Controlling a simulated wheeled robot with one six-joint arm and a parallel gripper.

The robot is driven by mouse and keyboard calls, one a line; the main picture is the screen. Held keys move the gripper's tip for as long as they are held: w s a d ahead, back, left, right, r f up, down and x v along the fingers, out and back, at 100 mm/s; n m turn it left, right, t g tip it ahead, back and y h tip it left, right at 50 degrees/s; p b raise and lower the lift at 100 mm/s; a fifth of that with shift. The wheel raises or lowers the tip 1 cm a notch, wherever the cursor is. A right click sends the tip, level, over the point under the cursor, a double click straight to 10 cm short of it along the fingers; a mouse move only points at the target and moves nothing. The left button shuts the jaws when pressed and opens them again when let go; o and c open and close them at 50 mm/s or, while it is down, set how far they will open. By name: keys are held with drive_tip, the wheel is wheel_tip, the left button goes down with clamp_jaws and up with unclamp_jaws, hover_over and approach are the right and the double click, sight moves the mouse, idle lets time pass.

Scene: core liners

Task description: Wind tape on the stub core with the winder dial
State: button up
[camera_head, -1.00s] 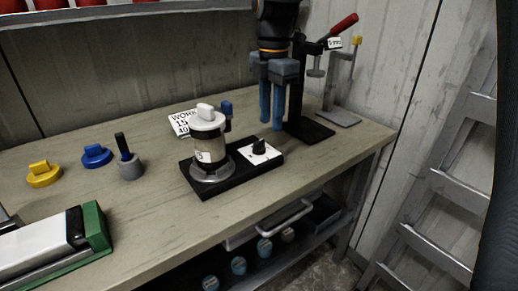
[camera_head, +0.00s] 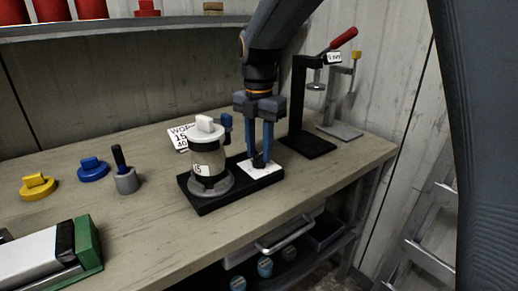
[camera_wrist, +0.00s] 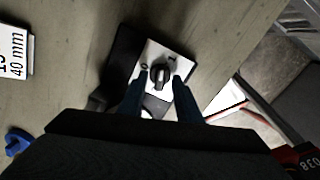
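The winder dial (camera_wrist: 160,76) is a dark knob on a white marked plate (camera_wrist: 178,57); it also shows in the head view (camera_head: 259,160), partly behind my fingers. My gripper (camera_head: 260,158) points down over the dial with its blue fingers low. In the wrist view my gripper (camera_wrist: 159,88) has one finger on each side of the knob, with gaps showing, so it looks open.
A black press with a red lever (camera_head: 307,143) stands right of my gripper. A work card (camera_head: 181,137) lies behind the winder. A grey holder (camera_head: 126,180), blue knob (camera_head: 93,168) and yellow knob (camera_head: 38,185) are left.

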drive_tip(key=shift+c, duration=0.4)
clamp_jaws()
drive_tip(key=shift+m+p, duration=0.3)
drive_tip(key=shift+p, duration=0.05)
drive_tip(key=m+p, duration=0.2)
drive_tip(key=shift+r+m+p, duration=0.15)
drive_tip(key=shift+m+p, duration=0.15)
drive_tip(key=shift+m, duration=0.1)
drive_tip(key=m+p, duration=0.4)
drive_tip(key=m, duration=0.1)
drive_tip(key=m+p, duration=0.2)
drive_tip(key=m, duration=0.3)
drive_tip(key=shift+p, duration=0.35)
drive_tip(key=shift+m+p, duration=0.85)
drive_tip(key=shift+m, duration=1.05)
